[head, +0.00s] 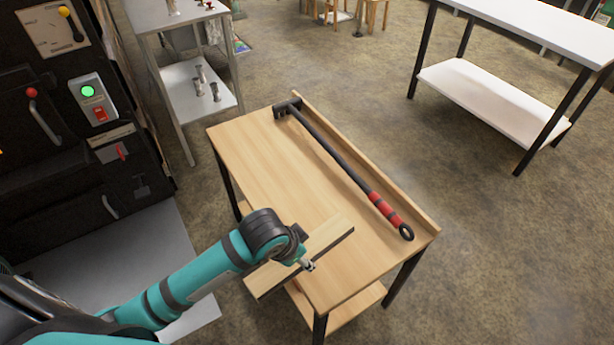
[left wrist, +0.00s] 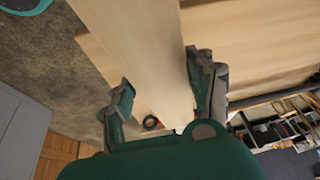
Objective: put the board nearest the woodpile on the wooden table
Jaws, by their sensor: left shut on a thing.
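A light wooden board (head: 335,232) is in my left gripper (head: 308,264). It lies across the near part of the wooden table (head: 262,148), with its left end past the table's left edge. I cannot tell whether it touches the tabletop. In the left wrist view the board (left wrist: 140,45) runs between the two fingers of my left gripper (left wrist: 165,100), which is shut on it. The table (left wrist: 250,40) shows beneath and to the right of it. My right gripper is not in view. I see no woodpile that I can make out.
A long black rake-like tool with a red grip (head: 340,160) lies along the table's raised right edge (head: 400,195). The tabletop between it and the board is bare. The black evaporator front (head: 60,150) stands at left. A metal shelf table (head: 190,85) and a white table (head: 545,30) stand beyond.

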